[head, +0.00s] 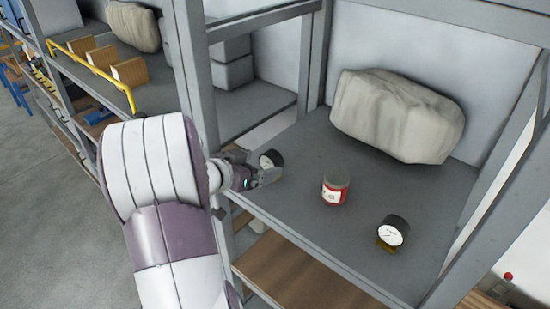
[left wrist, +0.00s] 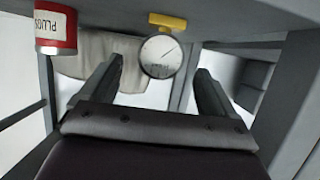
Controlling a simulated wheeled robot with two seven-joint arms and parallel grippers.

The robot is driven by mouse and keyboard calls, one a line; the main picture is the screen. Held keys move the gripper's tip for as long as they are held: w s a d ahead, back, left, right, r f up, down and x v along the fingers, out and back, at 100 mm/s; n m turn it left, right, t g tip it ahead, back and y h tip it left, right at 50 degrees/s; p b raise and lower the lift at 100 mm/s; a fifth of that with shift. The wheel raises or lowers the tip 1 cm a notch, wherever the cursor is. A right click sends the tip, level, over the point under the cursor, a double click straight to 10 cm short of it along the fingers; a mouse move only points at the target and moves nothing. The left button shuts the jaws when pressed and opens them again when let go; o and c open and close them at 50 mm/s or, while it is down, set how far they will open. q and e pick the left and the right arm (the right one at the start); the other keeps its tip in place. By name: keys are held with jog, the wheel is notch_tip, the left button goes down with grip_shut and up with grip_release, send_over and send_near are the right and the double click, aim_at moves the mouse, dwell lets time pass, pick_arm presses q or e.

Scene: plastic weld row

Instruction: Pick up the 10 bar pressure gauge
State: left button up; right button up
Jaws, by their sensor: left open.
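A round pressure gauge with a white dial and dark rim (head: 270,160) stands on the grey shelf board, right at my left gripper. In the left wrist view this gauge (left wrist: 162,56) appears upside down on a yellow base, between and beyond the fingers. My left gripper (head: 264,173) is open and empty; its two fingers (left wrist: 160,70) are spread on either side of the dial. A second gauge (head: 393,231) with a dark body and yellowish base stands farther right, near the front edge. The dial markings are too small to read, so I cannot tell which is 10 bar.
A red and white jar (head: 335,191) stands between the gauges; its label reads PLUGS in the left wrist view (left wrist: 55,30). A beige covered bundle (head: 397,115) lies at the back. A grey post (head: 201,75) rises close beside my arm.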

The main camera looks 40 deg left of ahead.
pick_arm(q)
jog(key=shift+w+f, duration=0.2)
jog(key=shift+w, duration=0.3)
jog(key=p+x, duration=0.2)
jog(key=x, duration=0.4)
jog(key=shift+d+f, duration=0.1)
jog(key=shift+f, duration=0.05)
jog(key=shift+w+f, duration=0.2)
jog(key=shift+w, duration=0.05)
jog(key=shift+s, duration=0.3)
jog(key=c, duration=0.9)
jog(key=shift+c, duration=1.4)
